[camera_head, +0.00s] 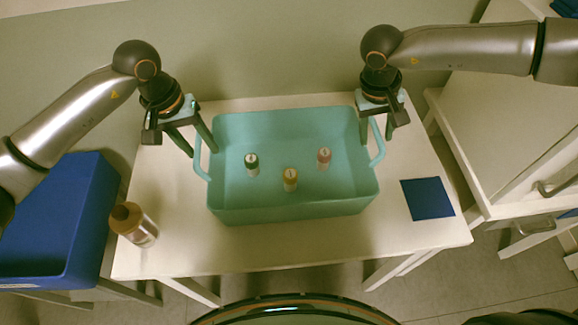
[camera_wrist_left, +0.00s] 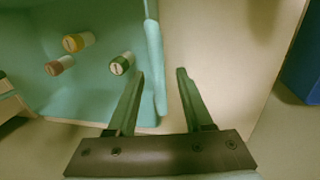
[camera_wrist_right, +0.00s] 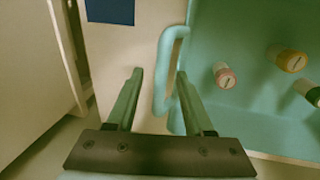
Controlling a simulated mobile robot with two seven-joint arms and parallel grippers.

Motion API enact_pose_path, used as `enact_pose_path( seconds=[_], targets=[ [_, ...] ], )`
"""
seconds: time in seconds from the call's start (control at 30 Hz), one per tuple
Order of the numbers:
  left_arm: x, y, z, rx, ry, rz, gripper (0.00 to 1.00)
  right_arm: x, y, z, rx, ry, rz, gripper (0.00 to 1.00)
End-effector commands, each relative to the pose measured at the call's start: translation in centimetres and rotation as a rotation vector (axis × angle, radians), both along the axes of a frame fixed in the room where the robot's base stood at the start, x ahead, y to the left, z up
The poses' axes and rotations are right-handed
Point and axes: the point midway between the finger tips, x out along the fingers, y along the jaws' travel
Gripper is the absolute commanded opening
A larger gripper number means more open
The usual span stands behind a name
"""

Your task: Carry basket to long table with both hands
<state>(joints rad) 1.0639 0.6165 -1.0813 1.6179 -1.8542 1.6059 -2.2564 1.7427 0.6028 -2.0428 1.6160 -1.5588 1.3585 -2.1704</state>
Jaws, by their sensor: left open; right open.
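A teal basket (camera_head: 292,207) with a loop handle at each end stands on a small white table (camera_head: 262,247). Inside it stand three small bottles: green-capped (camera_head: 251,165), yellow-capped (camera_head: 290,180) and pink-capped (camera_head: 324,158). My left gripper (camera_head: 203,154) is open over the basket's left end; in the left wrist view its fingers (camera_wrist_left: 160,75) lie either side of the handle edge (camera_wrist_left: 155,60). My right gripper (camera_head: 377,135) is open at the right handle (camera_head: 378,150); in the right wrist view the handle (camera_wrist_right: 162,70) lies between its fingers (camera_wrist_right: 159,75). Which white surface is the long table, I cannot tell.
A blue square (camera_head: 428,198) lies at the right. A blue bin (camera_head: 62,225) is at the left, and a white cabinet (camera_head: 515,140) with handles stands close at the right.

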Motion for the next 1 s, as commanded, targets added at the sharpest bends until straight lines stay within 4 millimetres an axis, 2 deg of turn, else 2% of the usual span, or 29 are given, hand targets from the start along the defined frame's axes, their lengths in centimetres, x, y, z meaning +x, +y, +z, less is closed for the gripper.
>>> enact_pose_path(
  seconds=[0.17,0.6,0.63,1.0],
  targets=[
    [0.00,0.00,0.01,0.000,0.000,0.000,0.51,0.00,0.01,0.00,0.000,0.000,0.000,0.52],
    [0.01,0.02,0.06,0.000,0.000,0.000,0.02,0.01,0.01,0.04,0.000,0.000,0.000,0.03],
    [0.01,0.03,0.06,0.000,0.000,0.000,0.00,0.01,0.01,0.04,0.000,0.000,0.000,0.00],
    [0.02,0.05,0.07,0.001,0.000,0.001,0.00,0.02,-0.02,0.05,-0.001,0.000,0.000,0.00]
  ],
)
